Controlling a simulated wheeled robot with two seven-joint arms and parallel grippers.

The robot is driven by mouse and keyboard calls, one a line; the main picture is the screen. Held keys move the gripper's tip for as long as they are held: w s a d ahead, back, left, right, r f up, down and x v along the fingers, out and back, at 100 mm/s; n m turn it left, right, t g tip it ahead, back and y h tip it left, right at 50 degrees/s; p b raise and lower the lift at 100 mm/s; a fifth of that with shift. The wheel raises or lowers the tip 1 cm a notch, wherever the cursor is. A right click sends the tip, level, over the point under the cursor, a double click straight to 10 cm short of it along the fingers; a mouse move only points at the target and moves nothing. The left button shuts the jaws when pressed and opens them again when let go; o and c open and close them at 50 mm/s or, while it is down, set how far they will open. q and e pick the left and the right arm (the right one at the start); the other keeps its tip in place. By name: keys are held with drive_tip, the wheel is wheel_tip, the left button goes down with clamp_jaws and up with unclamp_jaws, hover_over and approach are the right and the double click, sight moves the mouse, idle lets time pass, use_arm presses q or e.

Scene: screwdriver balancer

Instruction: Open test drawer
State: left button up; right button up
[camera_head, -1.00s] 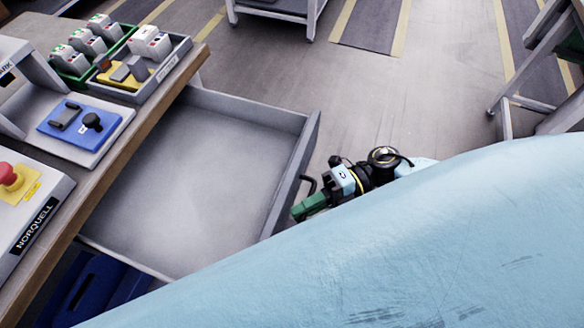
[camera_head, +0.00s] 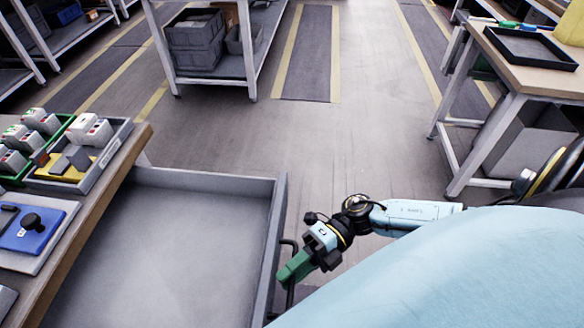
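The grey test drawer (camera_head: 281,215) stands pulled out from under the wooden workbench at the left. Its inside is bare where I see it, and its near end is cut off by the frame. A dark bar handle (camera_head: 290,244) is on its front panel. My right gripper (camera_head: 284,279), with green fingers, is at this handle, and the fingers cross over it close to the panel. Only the upper side of the fingers shows, so their gap is hidden. My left gripper is not in view.
The wooden bench (camera_head: 103,188) carries a grey tray (camera_head: 112,148) of small parts and a blue fixture (camera_head: 30,235). Another table (camera_head: 520,75) is at the right. The floor beyond the drawer is clear.

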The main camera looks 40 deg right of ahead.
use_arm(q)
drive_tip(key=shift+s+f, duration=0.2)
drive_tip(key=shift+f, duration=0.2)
use_arm(e)
drive_tip(key=d+r, duration=0.2)
drive_tip(key=d, duration=1.1)
drive_tip(key=shift+w+d, duration=0.15)
drive_tip(key=shift+w, duration=0.2)
